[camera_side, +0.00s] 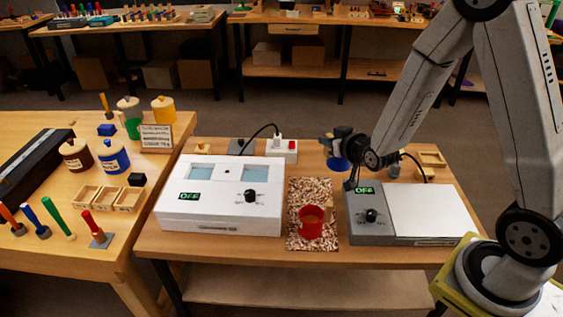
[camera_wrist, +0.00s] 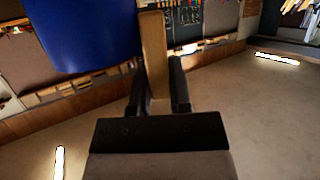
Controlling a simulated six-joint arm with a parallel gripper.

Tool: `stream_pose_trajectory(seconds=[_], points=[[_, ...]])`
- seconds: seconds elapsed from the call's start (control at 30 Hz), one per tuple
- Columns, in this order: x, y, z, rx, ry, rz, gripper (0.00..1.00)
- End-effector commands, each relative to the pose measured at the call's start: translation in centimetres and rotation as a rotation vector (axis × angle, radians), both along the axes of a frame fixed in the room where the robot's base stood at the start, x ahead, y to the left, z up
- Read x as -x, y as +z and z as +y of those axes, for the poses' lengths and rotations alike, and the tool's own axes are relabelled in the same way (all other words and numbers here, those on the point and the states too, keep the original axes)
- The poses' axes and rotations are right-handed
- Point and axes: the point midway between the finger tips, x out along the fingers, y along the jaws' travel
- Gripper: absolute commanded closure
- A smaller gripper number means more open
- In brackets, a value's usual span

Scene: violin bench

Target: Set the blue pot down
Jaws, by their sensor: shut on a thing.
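The blue pot (camera_side: 337,163) is held in the air above the back part of the middle table in the side view. In the wrist view the blue pot (camera_wrist: 85,32) fills the upper left, and its wooden handle (camera_wrist: 154,50) runs up from between my fingers. My gripper (camera_side: 346,147) is shut on that handle; its dark fingers (camera_wrist: 160,88) show on both sides of it in the wrist view. The pot's inside and underside are not clearly visible. In the side view, part of the pot is hidden by the gripper.
A red pot (camera_side: 311,226) stands on the speckled mat (camera_side: 298,190). Left of it is a white box (camera_side: 215,215) reading OFF; right is a grey device (camera_side: 365,232) with a white plate (camera_side: 428,210), also OFF. A socket block (camera_side: 284,156) stands behind. Jars (camera_side: 114,158) crowd the left table.

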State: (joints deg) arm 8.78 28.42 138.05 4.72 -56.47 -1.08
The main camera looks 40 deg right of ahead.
Motion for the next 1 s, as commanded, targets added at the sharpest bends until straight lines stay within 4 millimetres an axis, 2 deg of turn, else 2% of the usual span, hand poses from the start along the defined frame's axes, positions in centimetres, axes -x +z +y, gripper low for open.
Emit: stream_pose_trajectory(seconds=[0.03,0.1,0.3,0.67,1.0], points=[[0.0,-0.4,-1.5,0.0,-0.039,0.002,1.0],[0.1,-0.8,-3.1,0.0,-0.084,0.002,1.0],[0.3,-1.5,-5.8,0.002,-0.159,0.001,1.0],[-0.4,-2.0,-6.3,0.003,-0.166,0.001,1.0],[-4.5,-3.9,-7.3,0.002,-0.165,0.002,1.0]])
